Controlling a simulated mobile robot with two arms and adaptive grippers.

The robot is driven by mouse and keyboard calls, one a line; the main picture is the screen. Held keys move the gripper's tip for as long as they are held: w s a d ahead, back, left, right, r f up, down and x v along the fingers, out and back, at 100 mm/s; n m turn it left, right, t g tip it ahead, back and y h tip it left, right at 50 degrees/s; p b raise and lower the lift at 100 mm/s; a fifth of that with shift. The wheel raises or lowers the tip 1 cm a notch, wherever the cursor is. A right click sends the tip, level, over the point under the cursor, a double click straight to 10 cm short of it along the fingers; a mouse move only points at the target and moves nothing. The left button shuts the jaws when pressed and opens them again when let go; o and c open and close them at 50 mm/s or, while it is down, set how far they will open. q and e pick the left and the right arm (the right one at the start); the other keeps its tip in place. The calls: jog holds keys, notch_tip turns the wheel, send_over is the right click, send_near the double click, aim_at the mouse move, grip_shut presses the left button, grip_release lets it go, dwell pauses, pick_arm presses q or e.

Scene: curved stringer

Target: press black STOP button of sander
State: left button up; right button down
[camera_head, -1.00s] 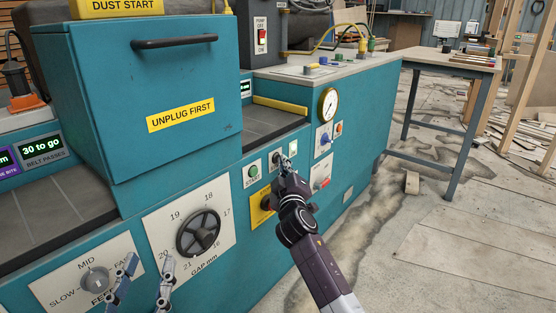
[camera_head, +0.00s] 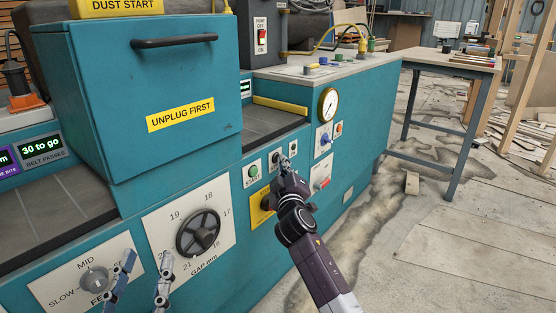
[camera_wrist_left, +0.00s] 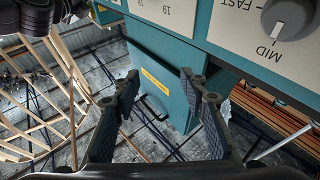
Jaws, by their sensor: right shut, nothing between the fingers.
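The black STOP button (camera_head: 275,158) shows on a pale plate on the front of the teal sander (camera_head: 346,190), right of the green START button (camera_head: 253,171). My right gripper (camera_head: 285,164) is shut and empty, with its tips close to the right side of the STOP button. I cannot tell whether they touch it or the panel. My left gripper (camera_head: 147,262) is open and empty, low in front of the feed and gap dials. Its two spread fingers also show in the left wrist view (camera_wrist_left: 160,90).
A gap handwheel (camera_head: 198,234) and a feed knob (camera_head: 95,281) stick out from the sander front. A pressure gauge (camera_head: 328,105) and a red switch (camera_head: 321,183) lie right of my right gripper. A workbench (camera_head: 452,61) stands behind at the right. The floor nearby is mostly clear.

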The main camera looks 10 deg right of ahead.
pick_arm(q)
jog(key=shift+r, duration=0.15)
dwell(0.3)
pick_arm(e)
jog(key=shift+s+d, duration=0.1)
jog(key=shift+s, duration=0.05)
pick_arm(q)
notch_tip(320, 180, down, 7)
jog(key=g+y+p, duration=0.1)
jog(key=g, duration=0.2)
jog(key=shift+w+a, duration=0.3)
jog(key=shift+w, duration=0.15)
pick_arm(e)
jog(key=shift+s+d, duration=0.4)
jog(key=shift+s, duration=0.1)
pick_arm(q)
jog(key=shift+r, duration=0.1)
